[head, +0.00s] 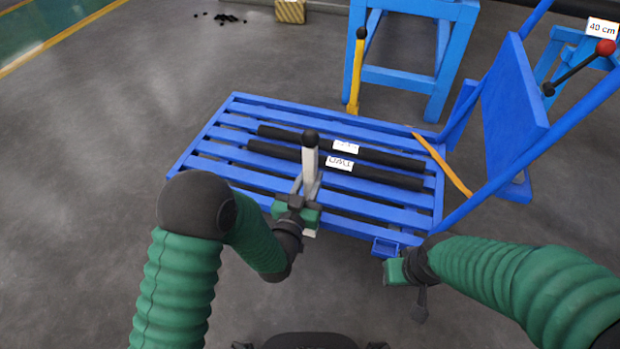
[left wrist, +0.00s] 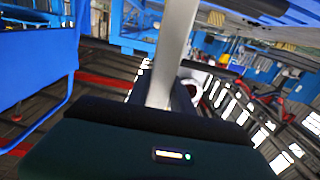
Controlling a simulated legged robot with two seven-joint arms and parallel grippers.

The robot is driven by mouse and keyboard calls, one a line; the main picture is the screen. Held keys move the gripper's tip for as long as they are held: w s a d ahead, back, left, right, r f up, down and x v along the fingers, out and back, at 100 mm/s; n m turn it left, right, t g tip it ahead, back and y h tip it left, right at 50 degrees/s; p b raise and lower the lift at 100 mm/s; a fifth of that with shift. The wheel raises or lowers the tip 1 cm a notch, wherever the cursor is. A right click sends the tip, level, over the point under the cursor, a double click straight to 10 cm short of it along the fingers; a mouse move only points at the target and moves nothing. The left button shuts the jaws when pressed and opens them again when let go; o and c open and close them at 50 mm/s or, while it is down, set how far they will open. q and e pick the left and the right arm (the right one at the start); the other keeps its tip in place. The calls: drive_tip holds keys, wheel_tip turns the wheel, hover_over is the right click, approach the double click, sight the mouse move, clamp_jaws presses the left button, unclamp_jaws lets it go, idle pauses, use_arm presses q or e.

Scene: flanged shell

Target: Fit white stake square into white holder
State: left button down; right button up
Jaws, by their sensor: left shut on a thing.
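The white stake (head: 310,165), with a black ball on top, stands nearly upright in front of the blue slatted cart. My left gripper (head: 306,190) is shut on it, and a short white end shows below the gripper. In the left wrist view the stake (left wrist: 174,55) rises from the gripper, leaning slightly. My right gripper (head: 393,270) is near the cart's front right corner; its fingers are too unclear to tell open from shut. A small blue socket (head: 385,247) is on the cart's front edge. I cannot make out a white holder.
Two black bars (head: 380,175) with white labels lie across the cart (head: 215,165). A yellow stake (head: 355,75) stands at its back edge; another (head: 442,163) slants at the right. A blue upright panel (head: 513,90) is at right. The floor at left is clear.

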use_arm(q)
drive_tip(key=shift+f+b, duration=0.6)
drive_tip(key=shift+f, duration=0.15)
use_arm(e)
drive_tip(key=shift+f, duration=0.7)
use_arm(q)
drive_tip(key=c, duration=1)
unclamp_jaws()
drive_tip(key=shift+c, duration=0.2)
drive_tip(key=shift+f, duration=0.15)
